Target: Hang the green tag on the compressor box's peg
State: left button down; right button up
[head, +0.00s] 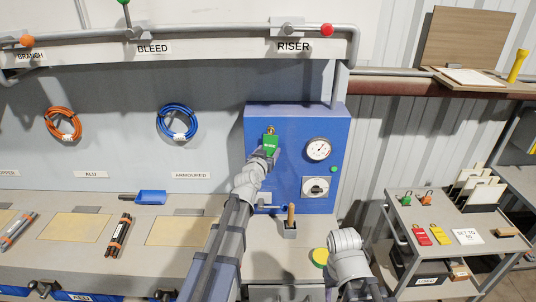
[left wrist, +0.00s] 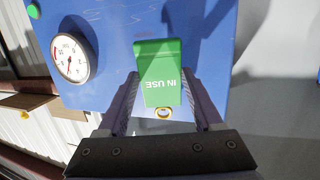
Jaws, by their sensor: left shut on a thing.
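The green tag (head: 271,145), marked IN USE, is upright against the front of the blue compressor box (head: 258,185). My left gripper (head: 267,154) is shut on the tag. In the left wrist view the tag (left wrist: 160,65) appears upside down between the two fingers of the left gripper (left wrist: 161,92). A brass ring (left wrist: 163,113) shows at the tag's upper end. A small brass peg (head: 270,130) shows just above the tag in the head view. I cannot tell whether the tag's hole is around the peg.
A gauge (head: 318,149) and a rotary switch (head: 316,187) sit on the box, right of the tag. A wooden-handled tool (head: 291,221) stands below. A trolley (head: 456,258) at right holds red and yellow tags and padlocks. A blue scoop (head: 150,197) lies on the bench.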

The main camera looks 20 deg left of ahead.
pick_arm(q)
jog(key=shift+w+a+f, duration=0.2)
jog(key=shift+w+f, duration=0.25)
jog(key=shift+w, duration=0.15)
dwell(0.4)
grip_release()
